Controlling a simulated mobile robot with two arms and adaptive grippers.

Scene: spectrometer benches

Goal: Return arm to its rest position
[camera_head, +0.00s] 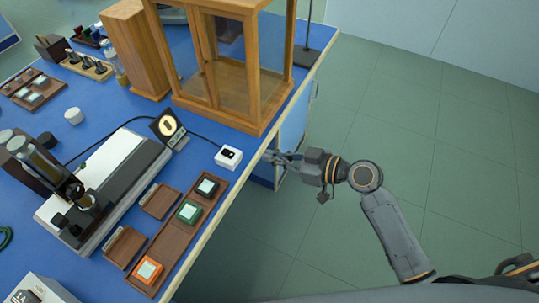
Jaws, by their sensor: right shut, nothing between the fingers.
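My right arm (392,232) comes in from the lower right over the green floor. Its right gripper (268,157) is shut and empty. In the picture the fingertips are at the bench's right edge, just right of a small white box (229,157); I cannot tell whether they touch the edge. My left gripper is not in view.
The blue bench (215,135) holds a grey-white spectrometer (120,165), a brown tray (168,246) with coloured square pieces, and a wood-framed glass cabinet (260,115). A wooden box (140,50) stands behind. The green floor (440,130) to the right is clear.

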